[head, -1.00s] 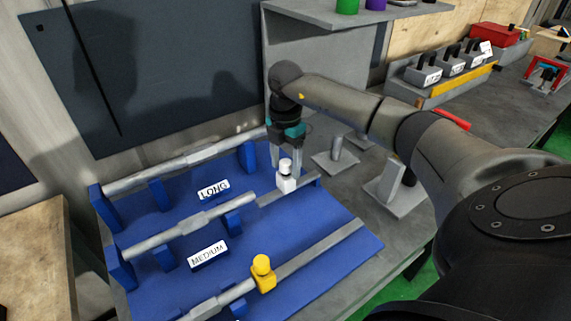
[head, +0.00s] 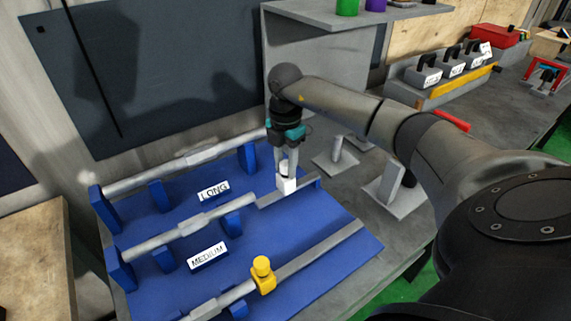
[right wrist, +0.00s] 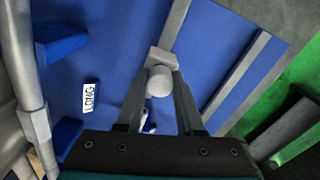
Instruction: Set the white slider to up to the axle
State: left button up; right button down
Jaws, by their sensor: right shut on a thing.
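The white slider (head: 287,186) sits on a grey rail on the blue fixture board (head: 330,220). My right gripper (head: 287,168) reaches down from above and is shut on the slider's round knob. In the right wrist view the white slider (right wrist: 160,80) is between the two fingertips. The grey axle (head: 190,226) in line with that rail rests on blue supports near the MEDIUM label. Its right end lies to the left of the slider, with a gap of bare rail between them. My left gripper is not in view.
A yellow slider (head: 263,275) sits on the front rail beside another axle (head: 220,303). A long axle (head: 190,161) lies behind, near the LONG label (head: 214,190). Grey stands (head: 397,188) are on the bench to the right. A grey panel rises behind.

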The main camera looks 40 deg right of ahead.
dwell(0.9)
jog(key=a+p, duration=0.3)
jog(key=a, duration=0.4)
jog(key=shift+w+a, duration=0.25)
jog(key=shift+w, duration=0.15)
jog(key=c, duration=0.5)
grip_release()
jog(key=shift+c, duration=0.2)
notch_tip(320, 180, up, 15)
jog(key=p, duration=0.1)
jog(key=shift+r, duration=0.15)
